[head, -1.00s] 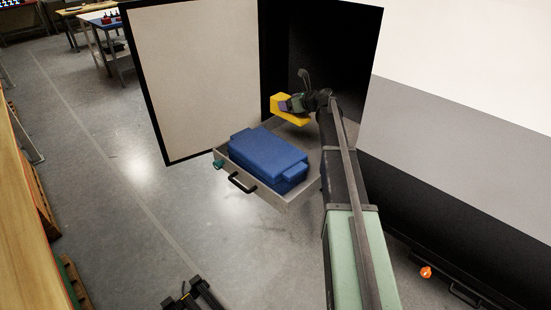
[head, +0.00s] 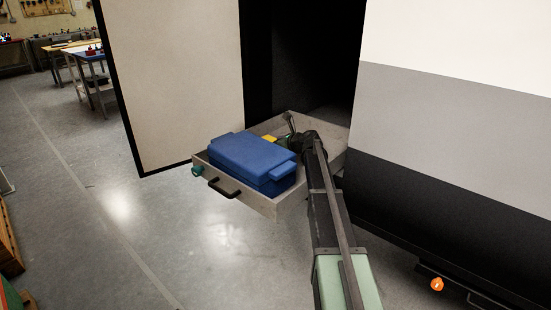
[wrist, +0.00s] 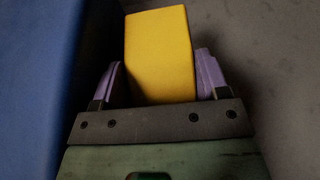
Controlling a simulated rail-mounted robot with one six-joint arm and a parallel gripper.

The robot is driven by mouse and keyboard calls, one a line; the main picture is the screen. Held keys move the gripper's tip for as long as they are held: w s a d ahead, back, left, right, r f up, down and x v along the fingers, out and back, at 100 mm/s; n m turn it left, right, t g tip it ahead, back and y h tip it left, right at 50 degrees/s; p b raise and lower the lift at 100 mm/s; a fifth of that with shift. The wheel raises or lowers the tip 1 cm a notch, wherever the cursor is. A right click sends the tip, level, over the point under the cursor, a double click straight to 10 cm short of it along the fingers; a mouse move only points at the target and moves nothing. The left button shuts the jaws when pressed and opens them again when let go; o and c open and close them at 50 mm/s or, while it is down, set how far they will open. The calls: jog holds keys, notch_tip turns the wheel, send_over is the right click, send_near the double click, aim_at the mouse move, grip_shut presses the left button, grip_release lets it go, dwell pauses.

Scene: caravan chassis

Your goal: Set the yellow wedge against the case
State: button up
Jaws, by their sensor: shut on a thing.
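The blue case (head: 252,160) lies in the pulled-out grey drawer, toward its handle end. In the wrist view its blue side (wrist: 35,85) fills the left edge. The yellow wedge (wrist: 160,52) sits between the purple fingers of my gripper (wrist: 162,80), which is shut on it. In the head view only a small part of the wedge (head: 269,139) shows behind the case; the case and my arm hide the rest. The wedge is low inside the drawer, beside the case. A dark gap shows between them in the wrist view. I cannot tell whether the wedge touches the drawer floor.
The drawer (head: 262,204) has a black handle (head: 224,189) and a teal knob (head: 197,171). An open cabinet door (head: 180,80) stands on the left, and the caravan wall (head: 460,110) on the right. An orange item (head: 437,284) is low at the right.

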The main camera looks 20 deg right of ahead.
notch_tip(320, 180, down, 3)
jog(key=shift+r+b, duration=0.2)
jog(key=shift+b, duration=0.25)
jog(key=shift+r+p, duration=0.3)
jog(key=shift+f, duration=0.2)
jog(key=o, duration=0.8)
jog(key=shift+r, duration=0.1)
jog(key=shift+r, duration=0.3)
jog(key=p+v, duration=0.4)
jog(key=v, duration=0.8)
jog(key=shift+f+p, duration=0.1)
jog(key=shift+p, duration=0.2)
